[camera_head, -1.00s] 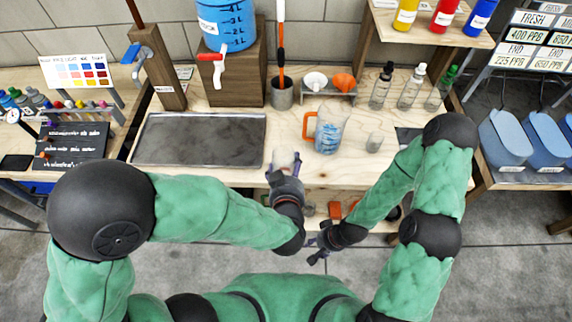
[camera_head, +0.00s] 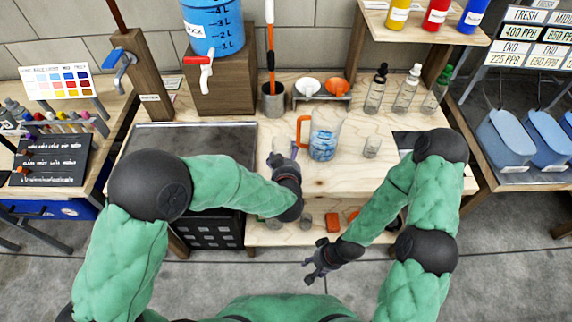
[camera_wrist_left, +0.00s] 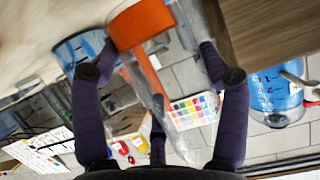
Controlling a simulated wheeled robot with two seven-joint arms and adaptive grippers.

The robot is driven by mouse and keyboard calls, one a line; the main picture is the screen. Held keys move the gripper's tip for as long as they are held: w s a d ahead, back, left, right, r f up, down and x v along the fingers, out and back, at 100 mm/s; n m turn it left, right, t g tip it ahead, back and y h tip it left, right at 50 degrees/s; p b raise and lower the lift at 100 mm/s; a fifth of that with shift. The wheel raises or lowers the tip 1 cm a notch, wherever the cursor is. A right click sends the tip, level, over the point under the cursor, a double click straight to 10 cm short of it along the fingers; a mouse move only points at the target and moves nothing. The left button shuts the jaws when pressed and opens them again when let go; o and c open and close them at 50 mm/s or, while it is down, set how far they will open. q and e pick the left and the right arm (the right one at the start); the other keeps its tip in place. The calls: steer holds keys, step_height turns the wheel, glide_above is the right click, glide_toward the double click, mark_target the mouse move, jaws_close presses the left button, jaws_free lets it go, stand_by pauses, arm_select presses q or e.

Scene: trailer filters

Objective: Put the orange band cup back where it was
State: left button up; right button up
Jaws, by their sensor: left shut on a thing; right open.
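My left gripper (camera_head: 283,162) is shut on a clear cup (camera_head: 281,146) over the front of the bench. In the left wrist view the clear cup (camera_wrist_left: 186,90) lies between the fingers. Orange shows beside and across it there; I cannot tell whether this is its band or the pitcher's handle behind. The pitcher (camera_head: 324,140), clear with blue marks and an orange handle, stands just right of the gripper. Whether the held cup touches the bench is unclear. My right gripper (camera_head: 320,264) is open and empty, low in front of the bench.
A small clear cup (camera_head: 372,147) stands right of the pitcher. A dark tray (camera_head: 190,138) lies at left. Behind are a blue water tank (camera_head: 213,28), a metal pot (camera_head: 273,100), a funnel rack (camera_head: 322,96) and several bottles (camera_head: 405,92). Bare wood shows around the pitcher.

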arm_select(q)
steer(key=shift+f+b, duration=0.7)
steer(key=shift+f, duration=0.8)
steer(key=shift+s, duration=0.1)
steer(key=shift+f, duration=0.1)
steer(key=o, duration=1.2)
steer(key=shift+o, duration=0.2)
